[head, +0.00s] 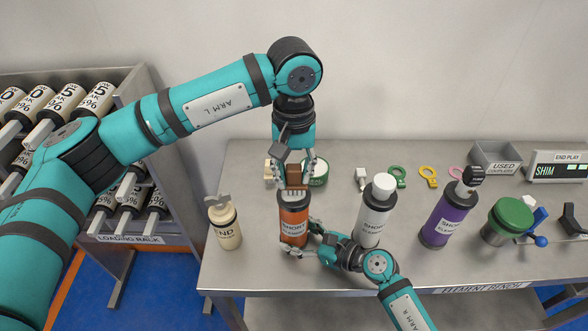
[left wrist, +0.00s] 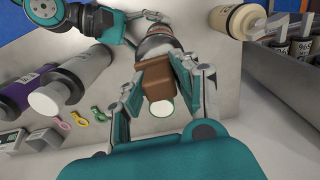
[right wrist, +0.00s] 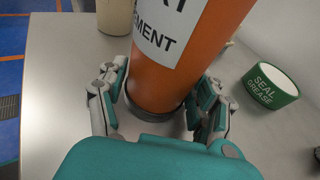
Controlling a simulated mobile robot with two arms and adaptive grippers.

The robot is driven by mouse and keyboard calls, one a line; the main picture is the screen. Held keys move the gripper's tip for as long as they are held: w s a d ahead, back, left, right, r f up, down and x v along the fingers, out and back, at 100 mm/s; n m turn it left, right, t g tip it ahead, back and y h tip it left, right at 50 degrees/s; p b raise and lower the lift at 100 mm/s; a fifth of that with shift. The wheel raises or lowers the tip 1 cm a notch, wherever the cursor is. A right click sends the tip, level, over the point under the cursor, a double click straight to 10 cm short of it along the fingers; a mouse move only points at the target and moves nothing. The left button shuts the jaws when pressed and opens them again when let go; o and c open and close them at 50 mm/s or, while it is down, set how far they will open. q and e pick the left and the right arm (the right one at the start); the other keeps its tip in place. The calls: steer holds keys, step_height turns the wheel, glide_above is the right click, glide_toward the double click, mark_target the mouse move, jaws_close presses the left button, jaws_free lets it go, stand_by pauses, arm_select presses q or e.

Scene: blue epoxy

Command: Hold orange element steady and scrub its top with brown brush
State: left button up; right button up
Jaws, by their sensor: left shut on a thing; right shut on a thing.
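The orange element (head: 293,228) stands upright on the steel bench, with a white label reading SHORT ELEMENT. My right gripper (head: 304,240) is shut around its lower part; the right wrist view shows its fingers on both sides of the orange body (right wrist: 172,75). My left gripper (head: 294,170) is shut on the brown brush (head: 294,176), holding it bristles down over the element's top. The brush block also shows between the fingers in the left wrist view (left wrist: 157,80). The bristles appear at the top's rim; I cannot tell how firmly they touch.
A cream END container (head: 224,222) stands left of the element; a white element (head: 374,215) and a purple element (head: 446,216) stand right. A green seal grease tub (right wrist: 270,86) lies behind. Colored tags, a green-lidded can (head: 508,220) and a used coupler bin (head: 495,157) are farther right.

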arm_select(q)
steer(key=shift+f, duration=0.45)
steer(key=shift+s, duration=0.1)
steer(key=shift+s+r, duration=0.1)
steer(key=shift+s, duration=0.45)
steer(key=shift+w+f, duration=0.2)
steer(key=shift+w, duration=1.15)
steer(key=shift+s+r, duration=0.1)
steer(key=shift+s, duration=1.35)
steer(key=shift+w+f, duration=0.2)
steer(key=shift+w, duration=1.2)
arm_select(e)
steer(key=shift+s, duration=0.1)
arm_select(q)
steer(key=shift+s, duration=1.45)
steer(key=shift+w+r, duration=0.2)
steer(key=shift+w, duration=1.3)
steer(key=shift+s+f, duration=0.2)
steer(key=shift+s, duration=0.55)
